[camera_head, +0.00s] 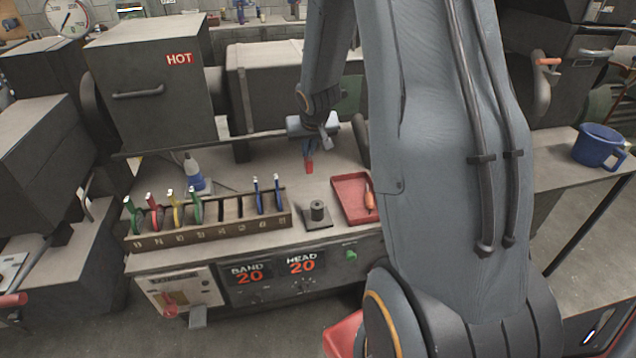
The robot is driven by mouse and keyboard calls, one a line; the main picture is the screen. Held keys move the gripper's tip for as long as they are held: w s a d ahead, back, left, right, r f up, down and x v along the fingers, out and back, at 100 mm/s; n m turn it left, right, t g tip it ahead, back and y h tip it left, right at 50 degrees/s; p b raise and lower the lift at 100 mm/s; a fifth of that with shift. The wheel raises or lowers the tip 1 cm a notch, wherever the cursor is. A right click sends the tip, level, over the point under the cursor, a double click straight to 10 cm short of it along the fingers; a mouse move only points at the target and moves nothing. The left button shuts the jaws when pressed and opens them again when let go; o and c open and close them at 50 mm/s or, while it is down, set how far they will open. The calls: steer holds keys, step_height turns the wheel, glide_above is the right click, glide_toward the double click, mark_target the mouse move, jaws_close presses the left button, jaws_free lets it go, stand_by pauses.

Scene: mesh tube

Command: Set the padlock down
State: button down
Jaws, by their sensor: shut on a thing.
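My gripper (308,151) hangs over the back part of the grey bench top, right of the middle. It is shut on a small red thing, which I take to be the padlock (309,167), held at the lower end of the fingers. The padlock is small in this view, and its shackle cannot be made out. I cannot tell whether its underside touches the bench top or is just above it.
A wooden rack (210,232) with coloured tags stands along the bench's front. Right of it are a dark cylinder on a base (317,212) and a red tray (345,188) holding an orange-handled item. A blue-white bottle (194,172) stands behind the rack. Bare bench top surrounds the padlock.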

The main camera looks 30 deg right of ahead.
mark_target(308, 172)
steer(key=shift+f+b, duration=4.55)
steer(key=shift+b, duration=0.25)
steer(key=shift+f, duration=0.2)
steer(key=c, duration=1.9)
jaws_free()
steer(key=shift+c, duration=0.2)
steer(key=shift+r, duration=0.2)
steer(key=shift+a+r, duration=0.1)
steer(key=shift+r, duration=0.2)
steer(key=p+v, duration=0.8)
steer(key=v, duration=0.3)
steer(key=s+a+r+n+g, duration=0.1)
steer(key=s+a, duration=0.7)
steer(key=s, duration=0.1)
steer(key=s+a+r+n+g+y, duration=0.1)
steer(key=s+a+r+n+g, duration=0.1)
steer(key=s+a, duration=0.5)
steer(key=shift+s+a+g+y, duration=0.3)
steer(key=shift+s+a, duration=0.1)
steer(key=shift+s, duration=0.6)
